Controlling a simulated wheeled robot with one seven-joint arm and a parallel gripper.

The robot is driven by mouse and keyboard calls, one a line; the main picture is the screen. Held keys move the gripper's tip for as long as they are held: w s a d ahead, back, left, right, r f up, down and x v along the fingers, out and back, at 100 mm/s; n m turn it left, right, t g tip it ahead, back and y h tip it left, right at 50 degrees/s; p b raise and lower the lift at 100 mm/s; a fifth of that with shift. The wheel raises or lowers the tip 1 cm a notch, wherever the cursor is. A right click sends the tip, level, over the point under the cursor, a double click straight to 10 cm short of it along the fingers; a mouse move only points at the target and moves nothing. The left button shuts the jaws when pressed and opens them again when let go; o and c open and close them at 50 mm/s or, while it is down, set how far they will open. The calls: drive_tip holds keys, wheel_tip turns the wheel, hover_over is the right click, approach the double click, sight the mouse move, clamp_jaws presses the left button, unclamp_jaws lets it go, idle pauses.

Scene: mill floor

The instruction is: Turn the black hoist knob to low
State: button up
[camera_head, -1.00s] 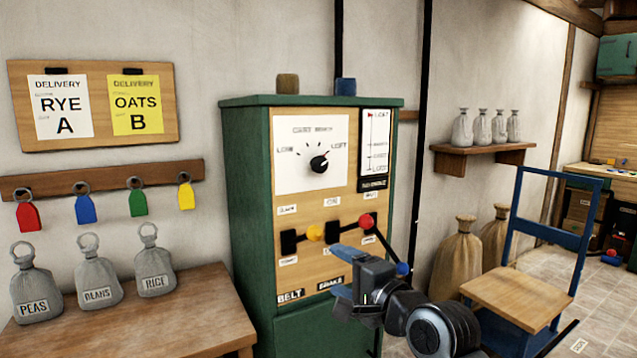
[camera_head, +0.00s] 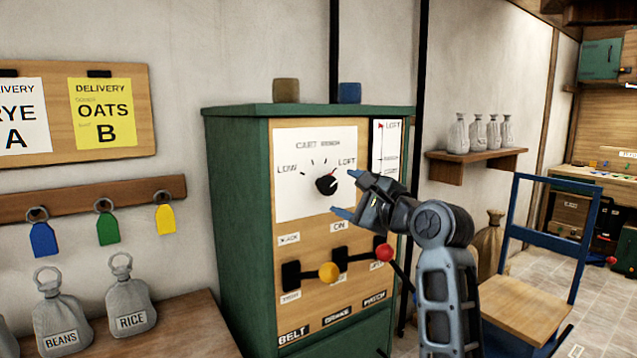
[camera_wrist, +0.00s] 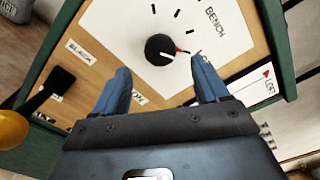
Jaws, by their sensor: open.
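The black hoist knob (camera_head: 326,184) is on the white dial plate (camera_head: 300,208) of the green cabinet, between the words LOW at left and LOFT at right. Its red pointer is turned up and right, toward LOFT. It also shows in the wrist view (camera_wrist: 160,49), just beyond the fingertips and between their lines. My gripper (camera_head: 346,193) is open, its blue fingers to the right of the knob in the head view and apart from it. In the wrist view the gripper (camera_wrist: 162,75) holds nothing.
Below the dial are levers with a yellow ball (camera_head: 329,271) and a red ball (camera_head: 384,252), close under my gripper. A level gauge (camera_head: 384,150) is right of the dial.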

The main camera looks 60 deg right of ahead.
sight(330, 187)
drive_tip(key=p+x, duration=0.1)
drive_tip(key=x, duration=0.6)
drive_tip(key=shift+w+d, duration=0.25)
drive_tip(key=shift+w, duration=0.05)
drive_tip(key=c, duration=1.1)
